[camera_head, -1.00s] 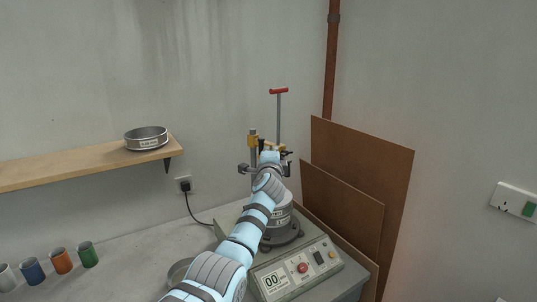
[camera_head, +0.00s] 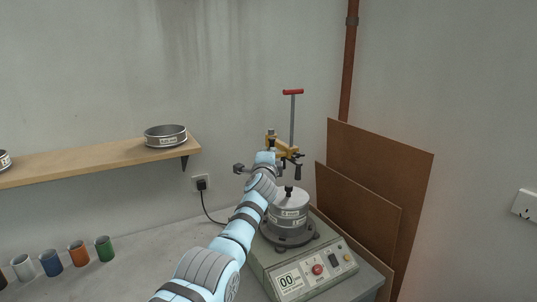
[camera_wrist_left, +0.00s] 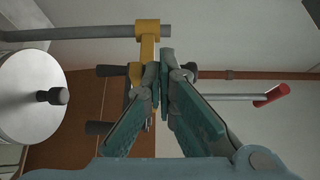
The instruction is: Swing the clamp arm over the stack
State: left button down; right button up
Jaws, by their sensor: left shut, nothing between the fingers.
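The sieve stack (camera_head: 289,212), round and grey with a black knob on its lid, stands on the shaker. Its lid also shows at the left of the wrist view (camera_wrist_left: 25,100). The yellow clamp arm (camera_head: 284,147) sits on a steel post above the stack's level, with black knobs hanging from it. It also shows in the wrist view (camera_wrist_left: 148,42). I cannot tell whether it lies squarely over the stack. My left gripper (camera_head: 266,157) is shut and empty beside the arm; its fingertips in the wrist view (camera_wrist_left: 163,85) overlap the arm, contact unclear.
A rod with a red T-handle (camera_head: 293,92) rises behind the clamp. Brown boards (camera_head: 375,180) lean at the right. A shelf (camera_head: 100,158) with a sieve (camera_head: 166,136) and several coloured cups (camera_head: 105,248) are at the left. The bench between is mostly clear.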

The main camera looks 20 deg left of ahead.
pick_arm(q)
jog(key=s+a+p, duration=0.1)
jog(key=s+p, duration=0.2)
jog(key=s, duration=0.5)
jog(key=shift+p, duration=0.3)
dwell(0.3)
